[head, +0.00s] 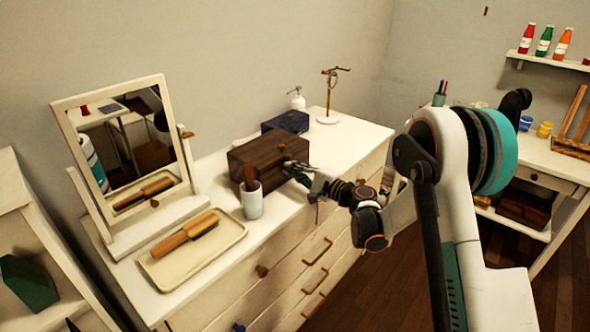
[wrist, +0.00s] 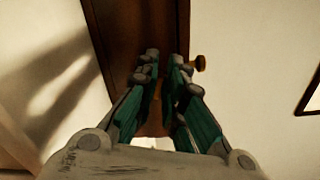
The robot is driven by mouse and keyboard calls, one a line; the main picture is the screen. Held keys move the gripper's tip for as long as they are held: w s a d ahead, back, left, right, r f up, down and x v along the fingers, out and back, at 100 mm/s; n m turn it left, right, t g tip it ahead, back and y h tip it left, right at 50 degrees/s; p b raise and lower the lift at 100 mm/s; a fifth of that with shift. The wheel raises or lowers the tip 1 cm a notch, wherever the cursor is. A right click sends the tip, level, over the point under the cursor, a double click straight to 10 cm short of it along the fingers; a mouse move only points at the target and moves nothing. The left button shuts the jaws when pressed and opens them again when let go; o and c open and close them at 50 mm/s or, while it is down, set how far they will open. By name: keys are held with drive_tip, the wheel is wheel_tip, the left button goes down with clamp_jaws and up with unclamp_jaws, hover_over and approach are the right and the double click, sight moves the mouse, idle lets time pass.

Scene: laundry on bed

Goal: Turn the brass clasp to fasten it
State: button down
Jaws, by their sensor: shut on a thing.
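A dark brown wooden box (head: 268,168) with a lid sits on the white dresser. My gripper (head: 298,172) is at the right part of its front, fingertips against or very close to it. In the wrist view the teal fingers (wrist: 161,75) are nearly together in front of the dark brown wood (wrist: 135,25). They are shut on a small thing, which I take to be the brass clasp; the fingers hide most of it. A rounded brass-coloured piece (wrist: 199,63) shows just right of the fingertips; I cannot tell if it belongs to the clasp.
A white cup (head: 252,203) with a brown handle in it stands close left of my gripper. A tray (head: 165,278) with a brush and a tilting mirror (head: 128,150) are farther left. A dark blue box (head: 285,122), a white bottle (head: 297,99) and a brass stand (head: 328,118) are behind.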

drive_tip(key=shift+f+n, duration=0.2)
drive_tip(key=shift+n, duration=1.5)
drive_tip(key=c, duration=1.8)
unclamp_jaws()
drive_tip(key=v, duration=1.2)
drive_tip(key=shift+s, duration=0.1)
